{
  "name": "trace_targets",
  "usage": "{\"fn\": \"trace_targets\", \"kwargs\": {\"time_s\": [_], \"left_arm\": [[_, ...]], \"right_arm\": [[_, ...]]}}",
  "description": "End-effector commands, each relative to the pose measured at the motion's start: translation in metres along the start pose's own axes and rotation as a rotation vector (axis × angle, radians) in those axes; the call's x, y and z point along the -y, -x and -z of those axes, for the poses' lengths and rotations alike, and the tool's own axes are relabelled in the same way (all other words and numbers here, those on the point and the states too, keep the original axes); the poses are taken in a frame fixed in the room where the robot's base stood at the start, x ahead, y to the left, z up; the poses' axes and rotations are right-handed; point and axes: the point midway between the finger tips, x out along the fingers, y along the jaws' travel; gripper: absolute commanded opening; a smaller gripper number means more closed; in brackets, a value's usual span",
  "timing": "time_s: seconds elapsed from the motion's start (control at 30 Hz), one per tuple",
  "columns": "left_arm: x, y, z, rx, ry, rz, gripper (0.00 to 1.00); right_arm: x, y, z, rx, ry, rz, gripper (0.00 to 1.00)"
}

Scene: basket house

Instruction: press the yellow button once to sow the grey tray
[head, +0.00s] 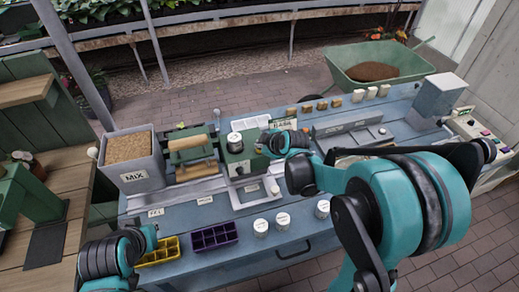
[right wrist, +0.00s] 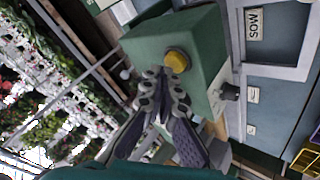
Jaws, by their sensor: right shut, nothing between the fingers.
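The yellow button (right wrist: 177,61) is a round knob on the face of a green box (right wrist: 205,45) in the right wrist view. The green box also shows in the head view (head: 236,163), where my right gripper is beside it and the button is hidden. My right gripper (right wrist: 160,80) is shut and empty, its fingertips close to the button; I cannot tell whether they touch. A grey tray or frame (head: 236,199) lies in front of the green box. The left gripper (head: 150,236) is at the lower left, mostly hidden by its own arm; its fingers are unclear.
A yellow tray (head: 160,262) and a purple tray (head: 215,247) stand on the blue bench's front left. Several white jars (head: 261,228) stand to their right. A grey MIX bin (head: 140,181) and a wooden roller (head: 188,143) are left of the green box.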

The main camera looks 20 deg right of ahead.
Motion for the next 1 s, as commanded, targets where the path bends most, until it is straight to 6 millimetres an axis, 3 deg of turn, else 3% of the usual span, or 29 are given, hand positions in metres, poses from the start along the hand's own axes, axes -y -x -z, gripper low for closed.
{"fn": "trace_targets", "kwargs": {"time_s": [1.0], "left_arm": [[0.0,-0.0069,-0.0049,0.0,0.0,0.0,0.0]], "right_arm": [[0.0048,-0.0066,-0.0048,0.0,0.0,0.0,0.0]]}}
